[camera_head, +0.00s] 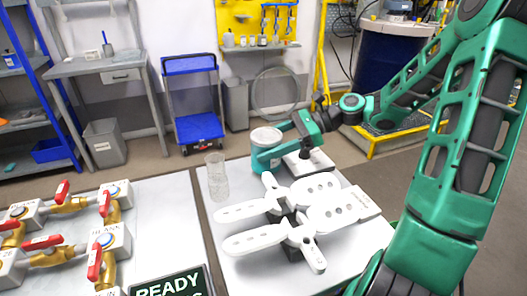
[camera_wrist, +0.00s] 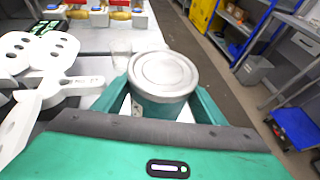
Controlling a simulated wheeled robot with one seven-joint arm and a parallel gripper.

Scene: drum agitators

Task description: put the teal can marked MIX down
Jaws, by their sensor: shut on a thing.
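The teal can (camera_head: 262,159) has a pale round lid and is held between the fingers of my gripper (camera_head: 283,152), by the far edge of the white table. In the wrist view the can (camera_wrist: 160,104) stands between the two teal fingers of my gripper (camera_wrist: 163,95), with its grey metal lid facing the camera. My gripper is shut on its sides. The MIX marking is not legible in either view. I cannot tell whether the can's base touches the table.
White paddle-shaped parts (camera_head: 285,205) cover much of the white table (camera_head: 345,272). A clear glass vessel (camera_head: 216,180) stands at its left edge. Yellow pipes with red-handled valves (camera_head: 70,205) and a READY sign (camera_head: 170,285) are on the left table. Floor lies beyond.

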